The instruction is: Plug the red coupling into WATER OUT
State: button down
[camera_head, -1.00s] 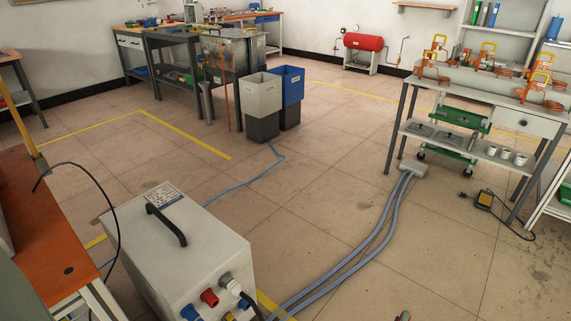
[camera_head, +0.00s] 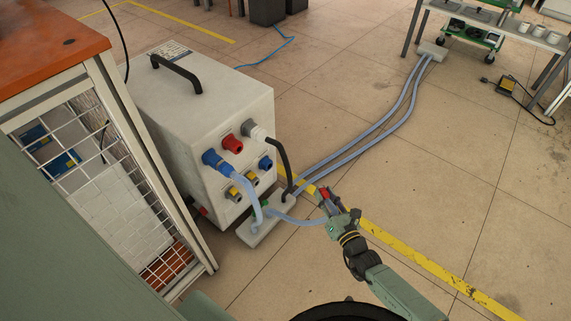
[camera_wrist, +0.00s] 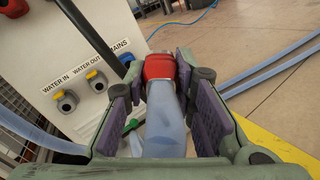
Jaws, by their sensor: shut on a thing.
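The red coupling (camera_wrist: 160,67) is on the end of a pale blue hose (camera_wrist: 165,120), between my gripper's (camera_wrist: 163,88) purple-padded fingers in the wrist view. My gripper is shut on it, with the red end pointing away from the wrist. In the head view my gripper (camera_head: 328,197) holds the coupling (camera_head: 323,192) low, right of the grey heater unit (camera_head: 195,105) and apart from it. The WATER OUT port (camera_wrist: 97,82) is on the unit's front panel, left of the coupling in the wrist view. The WATER IN port (camera_wrist: 67,101) sits further left.
A blue plug (camera_head: 212,159) with a pale hose, a red connector (camera_head: 232,144) and a grey plug (camera_head: 255,132) with a black cable are on the panel. Grey-blue hoses (camera_head: 375,130) run across the floor. A mesh-sided orange-topped bench (camera_head: 60,40) stands left.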

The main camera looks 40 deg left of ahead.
jog(key=s+a+f+n+g+y+b, duration=0.1)
jog(key=a+n+g+b, duration=0.1)
jog(key=a, duration=0.4)
jog(key=s+a+f+n+g+y+b, duration=0.1)
jog(key=s+a+f+n+g+b, duration=0.1)
jog(key=a, duration=0.4)
jog(key=s+a+f+n+g+b, duration=0.2)
jog(key=a+n+g+b, duration=0.1)
jog(key=a+n+b, duration=0.2)
jog(key=shift+s+a+f+n+g+y+b, duration=0.15)
jog(key=shift+s+a+n+g+y+b, duration=0.15)
jog(key=shift+a+n+g+y, duration=0.25)
jog(key=shift+w+a, duration=0.1)
jog(key=shift+a, duration=0.6)
dwell(1.2)
jog(key=c, duration=1.3)
grip_release()
jog(key=d, duration=0.8)
jog(key=s+d, duration=0.1)
jog(key=d, duration=0.3)
